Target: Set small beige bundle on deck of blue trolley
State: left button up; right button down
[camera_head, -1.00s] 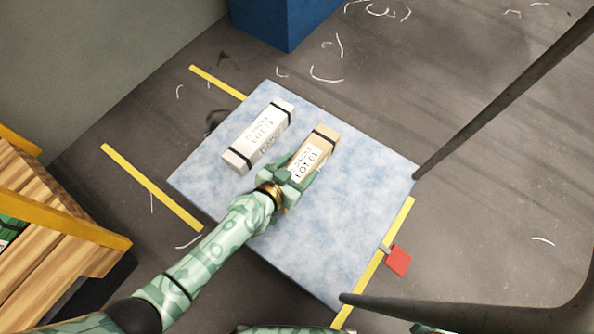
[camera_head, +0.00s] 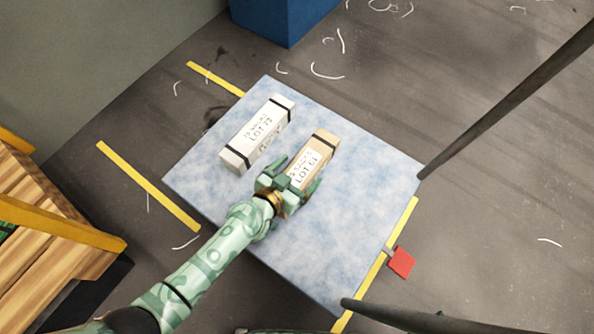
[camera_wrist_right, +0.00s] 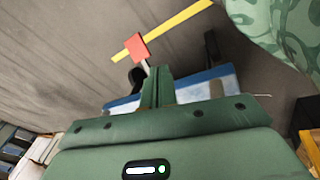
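The small beige bundle (camera_head: 318,153), with a white label and a dark strap, lies on the mottled blue deck of the trolley (camera_head: 340,235). My left gripper (camera_head: 293,176) is at the bundle's near end. Its fingers are spread to either side of that end; contact cannot be told. In the right wrist view my right gripper (camera_wrist_right: 157,86) has its fingers together with nothing visible between them. Part of the blue deck (camera_wrist_right: 205,88) shows behind it.
A white strapped bundle (camera_head: 258,133) lies left of the beige one on the deck. Dark handle bars (camera_head: 510,100) rise at the right. A red tag (camera_head: 401,262) is beside the deck. A blue box (camera_head: 278,22) stands behind, a wooden crate (camera_head: 45,235) at left.

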pick_arm(q)
jog(key=shift+r, duration=0.25)
jog(key=p+v, duration=0.4)
jog(key=v, duration=0.8)
pick_arm(e)
jog(key=s+d+f+n+g+h, duration=0.1)
jog(key=s+d+g+h, duration=0.1)
jog(key=s+d, duration=0.3)
jog(key=shift+s+d+f, duration=0.15)
jog(key=shift+s+f, duration=0.1)
jog(key=shift+s, duration=0.05)
pick_arm(q)
jog(key=shift+s+f, duration=0.1)
jog(key=shift+f, duration=0.05)
